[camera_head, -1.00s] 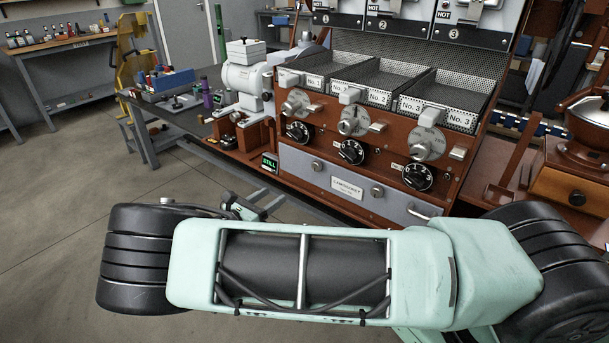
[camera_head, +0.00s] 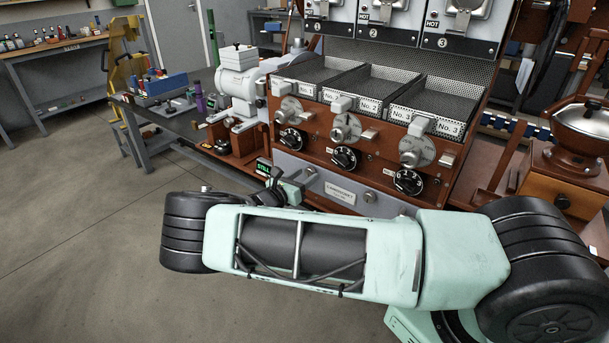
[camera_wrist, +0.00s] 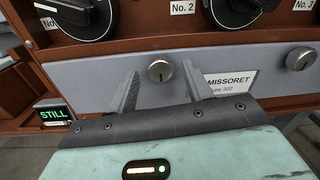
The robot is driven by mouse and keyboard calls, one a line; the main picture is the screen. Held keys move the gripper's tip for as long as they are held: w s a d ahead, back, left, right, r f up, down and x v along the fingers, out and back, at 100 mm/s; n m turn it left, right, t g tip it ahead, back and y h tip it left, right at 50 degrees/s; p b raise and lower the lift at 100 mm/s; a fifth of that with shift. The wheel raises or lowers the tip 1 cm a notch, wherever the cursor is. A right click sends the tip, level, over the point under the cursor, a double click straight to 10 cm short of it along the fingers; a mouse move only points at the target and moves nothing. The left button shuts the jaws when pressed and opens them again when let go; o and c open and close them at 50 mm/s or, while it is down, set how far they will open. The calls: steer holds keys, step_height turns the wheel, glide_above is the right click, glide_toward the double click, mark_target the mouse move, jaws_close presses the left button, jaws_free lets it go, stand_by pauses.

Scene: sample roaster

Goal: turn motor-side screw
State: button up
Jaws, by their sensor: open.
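The motor-side screw (camera_wrist: 160,70) is a round silver knob with a slot, on the grey front panel (camera_wrist: 100,72), left of the nameplate (camera_wrist: 231,83). My gripper (camera_wrist: 160,77) is open, with one finger on each side of the screw in the wrist view. Nothing is held. A gap seems to remain between the fingertips and the panel, but its depth is hard to tell. In the head view my gripper (camera_head: 299,178) is at the panel's left part, and it partly covers the screw's area.
A second screw (camera_wrist: 300,58) is right of the nameplate. Black dials (camera_wrist: 77,14) are above the panel. A green "STILL" display (camera_wrist: 54,113) stands left of my gripper. The white motor unit (camera_head: 238,80) stands left of the roaster. Open floor (camera_head: 80,220) lies at left.

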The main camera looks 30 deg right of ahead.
steer(key=shift+w+d, duration=0.1)
steer(key=shift+d, duration=0.2)
steer(key=c, duration=1)
steer(key=shift+o, duration=0.2)
